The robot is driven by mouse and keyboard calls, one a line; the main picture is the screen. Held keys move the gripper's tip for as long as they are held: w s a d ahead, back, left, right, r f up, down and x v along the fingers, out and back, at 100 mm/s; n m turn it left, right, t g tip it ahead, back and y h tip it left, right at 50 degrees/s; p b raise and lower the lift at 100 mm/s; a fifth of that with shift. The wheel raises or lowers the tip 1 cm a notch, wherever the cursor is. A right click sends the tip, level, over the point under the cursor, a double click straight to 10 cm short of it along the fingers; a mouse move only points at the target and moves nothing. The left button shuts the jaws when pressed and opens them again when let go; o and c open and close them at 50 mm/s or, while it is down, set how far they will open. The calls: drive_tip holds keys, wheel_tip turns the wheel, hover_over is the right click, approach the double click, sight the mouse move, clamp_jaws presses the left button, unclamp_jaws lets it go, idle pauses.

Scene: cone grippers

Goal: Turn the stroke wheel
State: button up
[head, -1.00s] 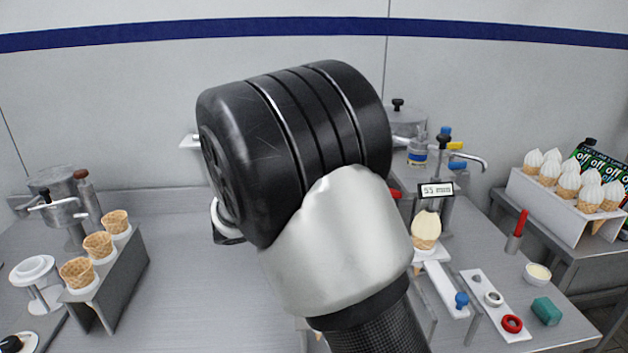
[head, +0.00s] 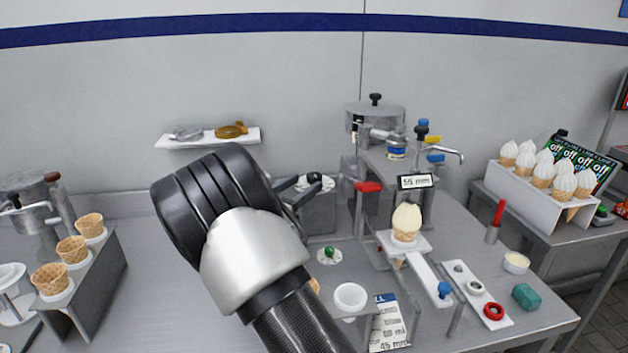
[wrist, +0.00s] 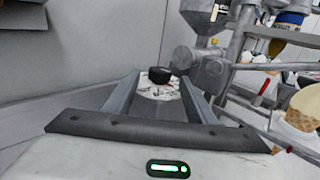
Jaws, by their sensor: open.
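The likely stroke wheel is a small black knob (head: 314,177) on a white round dial, on top of a grey box behind my gripper in the head view. In the wrist view the black knob (wrist: 159,75) sits on the white dial (wrist: 158,91), which has red and dark marks. My gripper (head: 306,188) is open, its two grey fingers pointing at the dial. In the wrist view the fingers lie left and right of the knob, with nothing held. I cannot tell whether the fingertips are level with the knob.
A display reading 55 mm (head: 415,181) stands right of the dial, above a filled cone (head: 406,223). A red-handled lever (head: 368,187) is close to the dial's right. A wall shelf (head: 207,139) is behind. A cone rack (head: 85,270) stands left. Bare counter lies between.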

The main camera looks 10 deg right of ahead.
sight(314, 175)
drive_tip(key=x, duration=0.5)
drive_tip(key=shift+w+d, duration=0.3)
drive_tip(key=c, duration=1)
drive_tip(key=shift+c, duration=0.2)
drive_tip(key=shift+r+g, duration=0.1)
drive_tip(key=shift+g, duration=0.2)
drive_tip(key=shift+m+g+h+p, duration=0.9)
drive_tip(key=shift+m+h+p, duration=0.05)
drive_tip(key=shift+m+h, duration=0.05)
drive_tip(key=shift+f+m+g+h, duration=0.2)
drive_tip(key=shift+m+g+h, duration=0.85)
drive_tip(key=shift+g, duration=0.65)
drive_tip(key=shift+m+g, duration=0.55)
drive_tip(key=shift+g, duration=0.05)
drive_tip(key=shift+m+g+h, duration=0.25)
drive_tip(key=shift+m+g, duration=0.15)
drive_tip(key=shift+g, duration=0.2)
